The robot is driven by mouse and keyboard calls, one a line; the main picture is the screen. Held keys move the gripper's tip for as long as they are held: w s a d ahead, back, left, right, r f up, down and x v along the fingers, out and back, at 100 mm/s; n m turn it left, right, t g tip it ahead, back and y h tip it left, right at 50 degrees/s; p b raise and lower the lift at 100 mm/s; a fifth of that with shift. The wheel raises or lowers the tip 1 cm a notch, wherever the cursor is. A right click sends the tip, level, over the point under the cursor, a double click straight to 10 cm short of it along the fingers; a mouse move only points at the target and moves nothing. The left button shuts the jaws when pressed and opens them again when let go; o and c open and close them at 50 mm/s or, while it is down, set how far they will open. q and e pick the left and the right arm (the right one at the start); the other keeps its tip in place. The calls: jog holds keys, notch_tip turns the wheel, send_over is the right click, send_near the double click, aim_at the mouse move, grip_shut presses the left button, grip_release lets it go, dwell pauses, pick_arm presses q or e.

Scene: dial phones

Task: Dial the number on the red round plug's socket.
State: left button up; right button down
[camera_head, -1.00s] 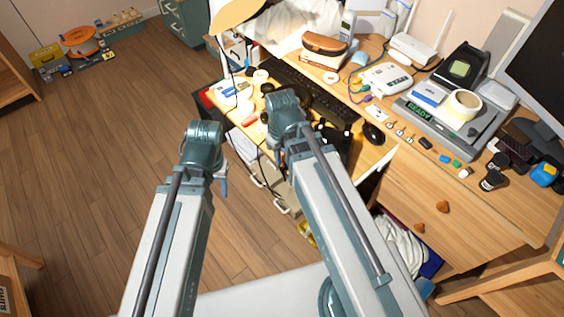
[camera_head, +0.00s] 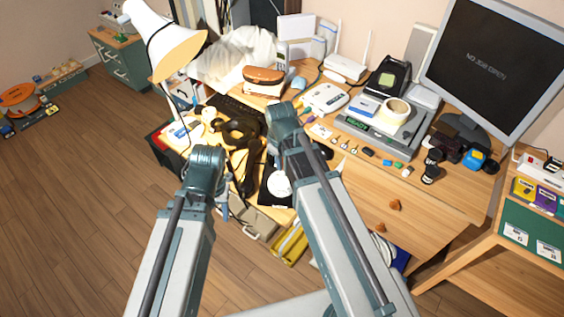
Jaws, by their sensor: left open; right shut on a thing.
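My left gripper (camera_head: 222,205) hangs below its teal wrist, in front of the desk's left part. It is open and empty. My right gripper (camera_head: 275,163) points down over the desk's front left part. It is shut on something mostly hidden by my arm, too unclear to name. A white round disc (camera_head: 280,184) on something black shows beside my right arm, perhaps a phone dial. A cordless handset (camera_head: 282,52) stands at the desk's back. A white box (camera_head: 325,98) has coloured cords at its left. I cannot make out a red round plug or a socket number.
A black tangled object (camera_head: 236,133) lies near the keyboard. A lamp (camera_head: 178,52) stands at the desk's left. A grey device with tape (camera_head: 397,110) and a monitor (camera_head: 490,65) are at right. A shelf (camera_head: 465,255) stands at far right.

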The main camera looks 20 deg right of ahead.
jog(key=shift+w+d+f+b, duration=0.1)
jog(key=shift+w+f+b, duration=0.2)
jog(key=shift+f+b, duration=0.35)
jog(key=shift+w+d+f+b, duration=0.1)
jog(key=shift+w+f+b, duration=0.15)
jog(key=shift+f+b, duration=0.35)
jog(key=shift+w+d+f+b, duration=0.1)
jog(key=shift+w+f+b, duration=0.2)
jog(key=shift+f+b, duration=0.3)
jog(key=shift+f, duration=0.1)
jog(key=shift+w+f, duration=0.1)
jog(key=shift+f, duration=0.25)
jog(key=shift+w+d+f+b, duration=0.1)
jog(key=shift+w+f+b, duration=0.1)
jog(key=shift+f+b, duration=0.4)
jog(key=shift+r, duration=0.2)
jog(key=shift+s+d, duration=0.3)
jog(key=shift+d, duration=0.25)
jog(key=shift+f, duration=0.1)
jog(key=shift+s+d+f, duration=0.1)
jog(key=shift+s+d, duration=0.3)
jog(key=shift+s, duration=0.1)
jog(key=shift+b, duration=0.3)
